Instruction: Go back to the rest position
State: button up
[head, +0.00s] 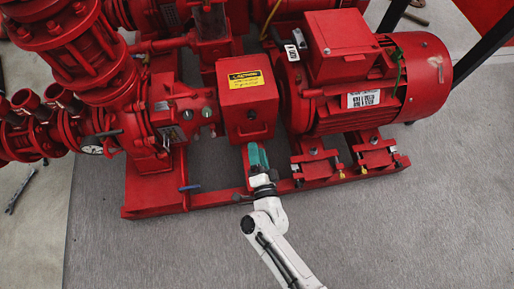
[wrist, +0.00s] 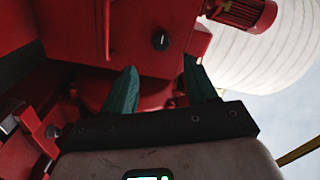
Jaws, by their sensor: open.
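My gripper (head: 257,158) is at the end of my white arm in the head view, in front of the red pump set and just below the red coupling guard box (head: 248,97) with its yellow label. In the wrist view my gripper (wrist: 162,88) shows two teal fingers spread apart with nothing between them. Beyond the fingers is a red housing with a dark round knob (wrist: 160,40). I cannot tell whether the fingers touch any red part.
A red motor (head: 370,85) stands right of the box, and a red pump with pipes (head: 160,120) stands left. A red base rail (head: 225,196) runs along the front, close to my arm. The grey floor (head: 420,220) in front is clear.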

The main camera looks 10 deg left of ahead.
dwell(0.5)
jog(key=s+d+r+n+g+h, duration=0.25)
jog(key=s+d+g, duration=0.25)
jog(key=s+d, duration=0.4)
jog(key=s+d+r+n+g+h, duration=0.1)
jog(key=s+d+r+n+g, duration=0.25)
jog(key=s+d+g, duration=0.55)
jog(key=s+d+r+n+g+h, duration=0.2)
jog(key=s+d+n, duration=0.3)
jog(key=d, duration=0.8)
notch_tip(320, 180, up, 23)
jog(key=m+p, duration=0.1)
jog(key=p, duration=2.1)
jog(key=shift+s+a+p, duration=0.25)
jog(key=shift+a+p, duration=0.1)
jog(key=shift+p, duration=0.05)
